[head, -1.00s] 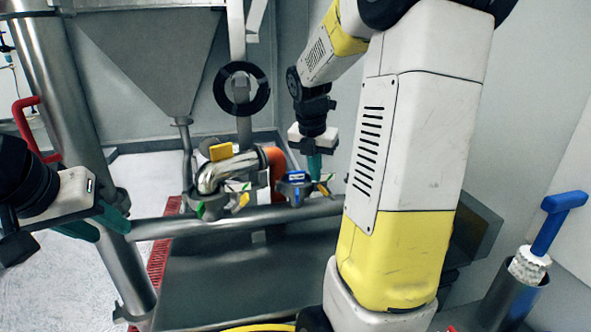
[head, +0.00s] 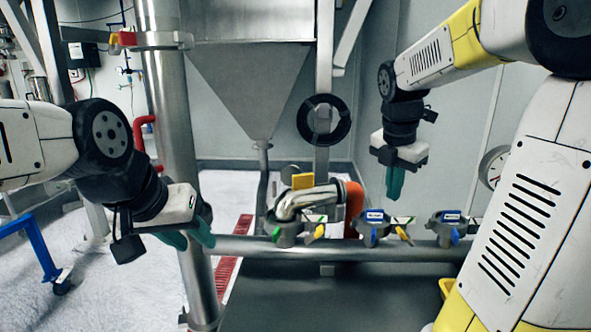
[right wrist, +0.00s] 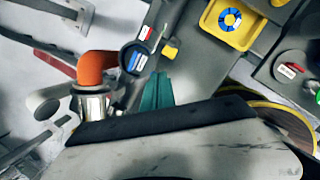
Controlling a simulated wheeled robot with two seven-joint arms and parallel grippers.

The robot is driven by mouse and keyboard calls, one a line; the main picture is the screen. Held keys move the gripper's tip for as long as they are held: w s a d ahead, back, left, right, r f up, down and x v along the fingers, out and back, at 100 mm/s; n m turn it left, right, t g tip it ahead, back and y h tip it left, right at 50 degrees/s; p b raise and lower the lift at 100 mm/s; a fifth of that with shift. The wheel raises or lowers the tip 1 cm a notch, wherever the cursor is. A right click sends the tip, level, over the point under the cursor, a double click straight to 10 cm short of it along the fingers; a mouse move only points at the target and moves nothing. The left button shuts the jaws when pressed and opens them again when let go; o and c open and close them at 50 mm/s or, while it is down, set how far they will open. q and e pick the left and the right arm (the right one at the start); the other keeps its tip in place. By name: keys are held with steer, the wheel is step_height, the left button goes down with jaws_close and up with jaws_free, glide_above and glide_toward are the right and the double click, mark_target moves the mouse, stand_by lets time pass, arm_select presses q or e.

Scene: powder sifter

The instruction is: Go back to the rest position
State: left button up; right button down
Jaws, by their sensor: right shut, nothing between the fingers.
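My left gripper (head: 190,238) is at the left in the head view, in front of the steel upright. Its teal fingers stand apart and nothing shows between them. My right gripper (head: 396,184) points down at the right of the head view. Its teal fingers are together and empty, above the steel pipe (head: 350,249) and its clamps. The same shut fingers show in the right wrist view (right wrist: 157,92), beside a clamp with blue and red labels (right wrist: 135,58).
The pipe carries a blue-labelled clamp (head: 376,226) and another (head: 450,224). A steel elbow (head: 305,203) joins an orange part (head: 354,206). A hopper (head: 255,85) hangs behind. A steel upright (head: 165,75) stands at left. A blue frame (head: 42,248) stands on the floor.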

steer(key=s+a+m+t+y, duration=0.2)
steer(key=s+a+m, duration=0.4)
steer(key=m, duration=0.6)
steer(key=s+a+m+t+y, duration=0.1)
steer(key=s+a+m, duration=0.5)
steer(key=s+m, duration=0.3)
steer(key=f+m, duration=0.1)
steer(key=m, duration=0.2)
steer(key=shift+t+y, duration=0.4)
steer(key=shift+d, duration=0.15)
